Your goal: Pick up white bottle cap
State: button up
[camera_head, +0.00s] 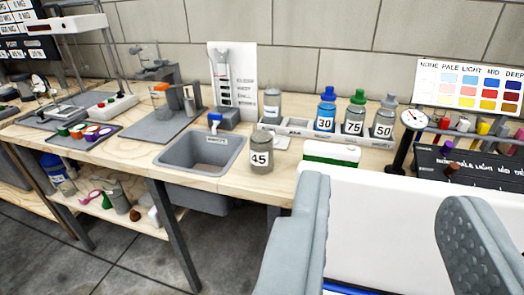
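My gripper (386,195) is open, its two grey padded fingers wide apart with nothing between them. It is in the foreground, in front of the bench. I cannot clearly pick out a loose white bottle cap. A bottle (271,107) at the rack's left end shows no coloured cap.
A grey sink (200,150) is set in the wooden bench. A white box-like surface (390,225) lies behind my fingers. A tray of small coloured pots (85,136) is left; the lower shelf (115,232) is cluttered.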

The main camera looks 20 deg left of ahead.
aim_at(276, 140)
jog(key=i+j+z, duration=0.1)
jog(key=j+z, duration=0.25)
jog(key=j, duration=1.2)
jog(key=i+j+z, duration=0.25)
jog(key=i+j, duration=0.35)
